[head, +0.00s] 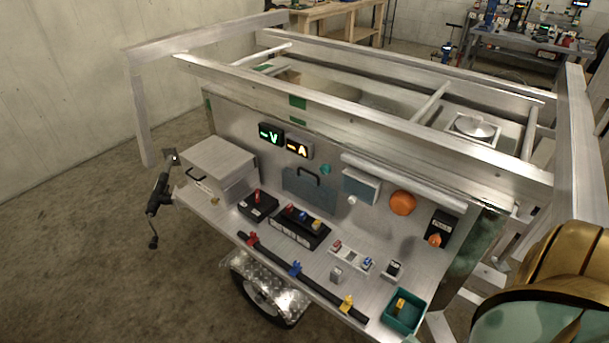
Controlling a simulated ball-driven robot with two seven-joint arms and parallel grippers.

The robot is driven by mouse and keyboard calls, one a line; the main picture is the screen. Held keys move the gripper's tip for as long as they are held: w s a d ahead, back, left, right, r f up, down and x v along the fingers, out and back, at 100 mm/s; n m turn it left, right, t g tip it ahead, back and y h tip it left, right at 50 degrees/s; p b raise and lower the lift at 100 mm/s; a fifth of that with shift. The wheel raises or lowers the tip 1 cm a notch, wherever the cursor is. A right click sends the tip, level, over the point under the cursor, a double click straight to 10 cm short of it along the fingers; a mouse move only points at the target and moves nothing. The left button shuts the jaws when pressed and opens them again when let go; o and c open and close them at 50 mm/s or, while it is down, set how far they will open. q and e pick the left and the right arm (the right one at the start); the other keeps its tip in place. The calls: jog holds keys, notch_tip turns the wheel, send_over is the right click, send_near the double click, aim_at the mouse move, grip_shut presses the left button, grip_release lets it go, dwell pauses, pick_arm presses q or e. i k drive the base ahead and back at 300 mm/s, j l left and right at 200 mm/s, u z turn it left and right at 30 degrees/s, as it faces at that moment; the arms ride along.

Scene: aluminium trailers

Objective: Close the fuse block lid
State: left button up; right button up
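The fuse block (285,236) is a black block on the trailer's work shelf, with red, blue and yellow pieces on its top. Behind it, a see-through blue-grey panel with a black handle (309,186) stands upright against the back panel. It appears to be the fuse block lid, raised off the block. Its hinge edge is too small to make out. Neither of my grippers shows in the head view.
A grey box (216,164) stands left on the shelf (262,222). A black bar (318,284) with coloured clips runs along the front edge. Switches, a teal bin (404,311) and an orange dome (402,202) are to the right. Aluminium rails (380,124) cross above.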

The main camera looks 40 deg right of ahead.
aim_at(308, 188)
jog(key=i+z, duration=0.1)
jog(key=z, duration=0.35)
jog(key=j+z, duration=0.1)
jog(key=z, duration=0.3)
jog(key=i+j+z, duration=0.15)
jog(key=z, duration=0.3)
jog(key=j+z, duration=0.1)
jog(key=z, duration=0.35)
jog(key=i+j+z, duration=0.1)
jog(key=z, duration=0.3)
jog(key=j+z, duration=0.3)
jog(key=j, duration=0.35)
jog(key=j+z, duration=0.3)
jog(key=j, duration=0.4)
jog(key=k+j+z, duration=0.15)
jog(key=j+z, duration=0.15)
jog(key=j, duration=0.35)
